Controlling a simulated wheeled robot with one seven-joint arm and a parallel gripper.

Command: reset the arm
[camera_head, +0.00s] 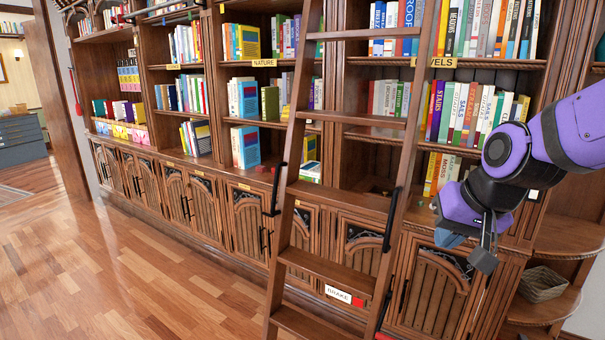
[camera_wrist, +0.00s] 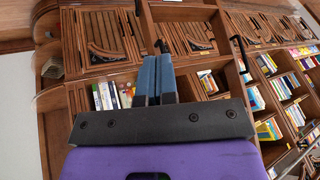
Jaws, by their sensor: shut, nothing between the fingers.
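My purple arm reaches in from the right in the head view, and my gripper (camera_head: 478,250) hangs in front of the lower shelves, right of the ladder. In the wrist view my gripper (camera_wrist: 158,48) shows two blue fingers close together, shut with nothing between them. The wooden library ladder (camera_head: 325,262) leans against the bookcase left of my gripper, apart from it. A plate marked BRAKE (camera_head: 338,293) sits on a low part of the ladder.
A tall bookcase (camera_head: 250,190) with books and closed lower cabinets fills the back. Rounded corner shelves hold a woven basket (camera_head: 542,284) at the right, below my arm. The wooden floor (camera_head: 110,270) at the left is clear.

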